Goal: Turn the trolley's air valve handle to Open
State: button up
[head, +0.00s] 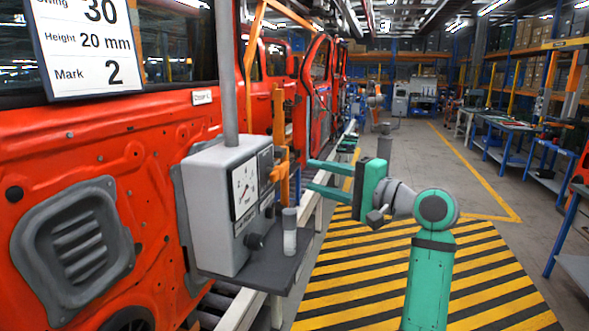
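The grey box (215,205) stands on a dark shelf at the left centre. A white dial (244,190) is on its face, and its fine marks are too small to read. A black knob (254,241) sits low on that face. An orange upright part (280,150) with darker fittings is at the box's right edge. I cannot tell which of these is the valve handle, or its setting. My green gripper (311,177) is right of the box, its two fingers apart and pointing left towards the orange part. Nothing shows between the fingers.
A grey cylinder (290,235) with a pale band stands on the dark shelf (262,272), below my gripper. Red car doors (80,135) line the left, with a white sign (85,45) above. The striped floor (400,270) is clear; workbenches (500,125) stand at the right.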

aim_at(287, 168)
jog(key=x, duration=0.6)
jog(key=shift+a, duration=0.45)
jog(key=shift+w+a, duration=0.4)
jog(key=shift+w, duration=0.1)
jog(key=shift+c, duration=0.6)
grip_shut()
